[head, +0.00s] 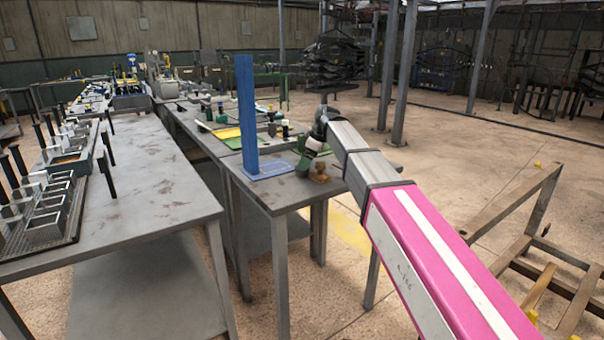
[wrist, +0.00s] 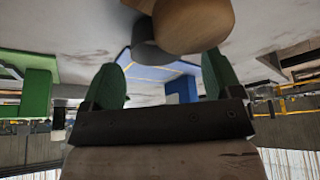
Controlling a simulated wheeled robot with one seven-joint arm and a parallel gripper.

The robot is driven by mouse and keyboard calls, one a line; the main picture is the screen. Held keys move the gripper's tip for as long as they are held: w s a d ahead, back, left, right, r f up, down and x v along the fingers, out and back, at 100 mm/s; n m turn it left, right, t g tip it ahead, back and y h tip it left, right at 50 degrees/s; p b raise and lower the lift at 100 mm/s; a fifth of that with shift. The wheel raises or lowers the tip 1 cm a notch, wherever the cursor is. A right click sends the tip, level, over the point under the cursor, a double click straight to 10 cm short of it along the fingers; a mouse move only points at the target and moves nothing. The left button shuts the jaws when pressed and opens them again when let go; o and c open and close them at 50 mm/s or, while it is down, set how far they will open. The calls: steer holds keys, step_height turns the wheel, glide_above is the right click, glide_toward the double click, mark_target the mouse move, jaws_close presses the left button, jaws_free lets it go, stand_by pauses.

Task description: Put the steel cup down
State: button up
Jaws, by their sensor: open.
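My gripper (head: 309,158) is low over the near right part of the small grey table in the head view. In the wrist view its two green fingers stand wide apart, and my gripper (wrist: 164,76) is open with nothing clamped. A grey rounded thing (wrist: 150,56), probably the steel cup, shows just beyond the fingertips, partly covered by a brown rounded object (wrist: 195,26). The brown object (head: 320,173) sits beside the gripper in the head view. I cannot make out the cup there. The blue mat (wrist: 155,69) lies behind the grey thing.
A tall blue upright panel (head: 246,115) stands on the blue mat (head: 270,170), left of my gripper. Green and yellow items (head: 228,133) lie farther back. A long grey bench (head: 150,175) with racks is at left. The small table's front corner (head: 278,203) is bare.

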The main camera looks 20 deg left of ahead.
mark_target(302, 171)
steer(key=x, duration=0.3)
steer(key=shift+w+a+f, duration=0.15)
steer(key=shift+w+f, duration=0.05)
steer(key=shift+f, duration=0.2)
steer(key=shift+c, duration=0.3)
steer(key=c, duration=1)
steer(key=shift+r, duration=0.1)
